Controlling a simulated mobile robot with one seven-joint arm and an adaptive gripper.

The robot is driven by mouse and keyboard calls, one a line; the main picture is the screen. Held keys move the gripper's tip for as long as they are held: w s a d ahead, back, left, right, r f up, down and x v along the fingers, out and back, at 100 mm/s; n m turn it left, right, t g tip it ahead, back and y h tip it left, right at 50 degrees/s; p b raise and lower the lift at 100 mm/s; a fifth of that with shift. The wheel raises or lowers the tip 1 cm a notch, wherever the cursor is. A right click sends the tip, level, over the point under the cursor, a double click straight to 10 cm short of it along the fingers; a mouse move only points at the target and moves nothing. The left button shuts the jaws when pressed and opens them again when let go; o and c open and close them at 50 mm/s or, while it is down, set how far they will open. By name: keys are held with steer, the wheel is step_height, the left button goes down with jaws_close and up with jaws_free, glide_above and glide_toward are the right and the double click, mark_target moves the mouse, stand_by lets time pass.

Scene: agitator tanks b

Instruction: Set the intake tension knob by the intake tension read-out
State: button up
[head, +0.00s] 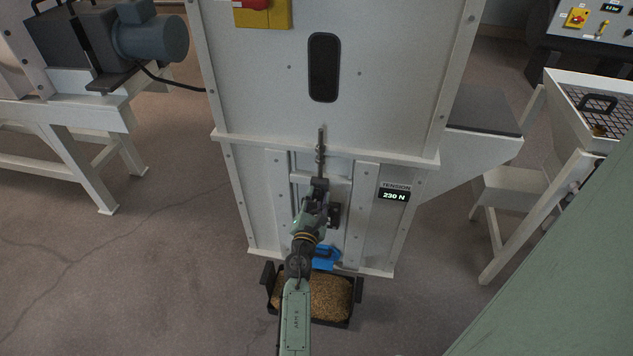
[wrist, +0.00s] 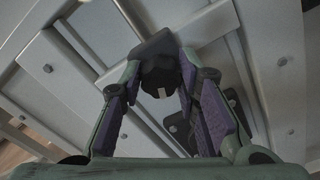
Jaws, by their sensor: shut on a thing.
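The tension read-out (head: 394,195) on the right of the white machine's lower front shows "230 N" in lit digits under a "TENSION" label. The intake tension knob (wrist: 159,77) is dark with a pale pointer mark, in the middle of the wrist view. My gripper (head: 318,188) is shut on it, one finger on each side. In the wrist view the pale mark points down, toward my palm. In the head view my gripper hides most of the knob. A threaded rod (head: 320,150) rises just above it.
A black bin (head: 270,291) of grain stands on the floor below the machine, under my arm. A blue part (head: 326,257) sits just above it. A motor (head: 150,40) on a white frame stands left, and a white bench (head: 590,85) stands right. Floor at left is clear.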

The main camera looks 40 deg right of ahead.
steer(key=o, duration=1.2)
steer(key=shift+c, duration=0.2)
steer(key=shift+s+a, duration=0.1)
steer(key=v, duration=0.7)
steer(key=shift+a, duration=0.1)
